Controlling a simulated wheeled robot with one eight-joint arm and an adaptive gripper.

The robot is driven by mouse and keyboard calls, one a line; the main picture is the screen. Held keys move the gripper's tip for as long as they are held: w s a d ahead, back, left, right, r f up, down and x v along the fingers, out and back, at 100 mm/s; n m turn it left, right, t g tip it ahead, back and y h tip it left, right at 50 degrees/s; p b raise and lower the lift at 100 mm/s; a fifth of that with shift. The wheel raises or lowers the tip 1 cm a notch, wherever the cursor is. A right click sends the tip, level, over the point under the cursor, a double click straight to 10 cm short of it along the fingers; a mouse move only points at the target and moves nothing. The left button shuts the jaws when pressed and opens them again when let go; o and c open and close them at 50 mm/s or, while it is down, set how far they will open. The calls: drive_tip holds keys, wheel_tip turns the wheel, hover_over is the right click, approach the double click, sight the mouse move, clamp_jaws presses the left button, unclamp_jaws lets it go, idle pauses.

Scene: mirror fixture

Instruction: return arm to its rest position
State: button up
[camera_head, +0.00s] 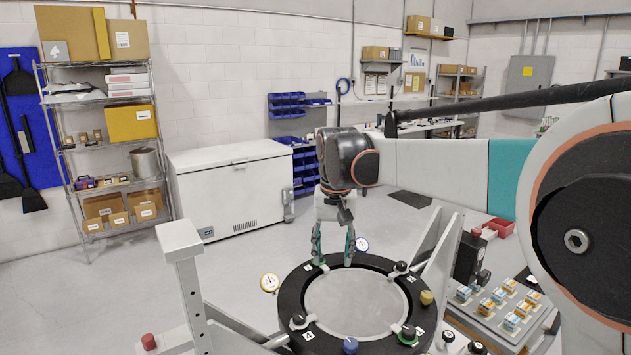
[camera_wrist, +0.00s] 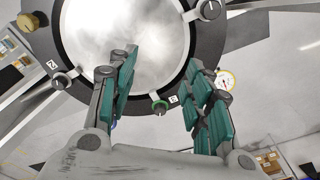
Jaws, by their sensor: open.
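My gripper (camera_head: 334,262) points down at the far edge of the round mirror fixture, with its two green-padded fingers spread apart and nothing between them. The fixture has a black ring (camera_head: 285,300) around a grey mirror disc (camera_head: 355,302). In the wrist view, my open fingers (camera_wrist: 160,66) show over the ring and disc (camera_wrist: 150,30). A green-ringed knob (camera_wrist: 160,107) shows between the fingers there, on the ring beside a number label. Whether a fingertip touches the ring is unclear. My arm stretches in from the right in the head view.
Several knobs stand around the ring, including a yellow one (camera_head: 426,298) and a blue one (camera_head: 351,345). A yellow dial gauge (camera_head: 269,282) is at its left, a blue one (camera_head: 362,244) behind. White frame posts (camera_head: 185,262) flank it. A tray of small parts (camera_head: 500,305) is right.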

drive_tip(key=s+d+f+t+b, duration=0.3)
drive_tip(key=s+d+f+b, duration=0.5)
drive_tip(key=s+f, duration=0.3)
drive_tip(key=s+d+f+t+b, duration=0.3)
drive_tip(key=s+d+f+b, duration=0.5)
drive_tip(key=s, duration=0.9)
wheel_tip(320, 180, down, 3)
drive_tip(key=shift+r+n, duration=0.15)
drive_tip(key=shift+n, duration=0.25)
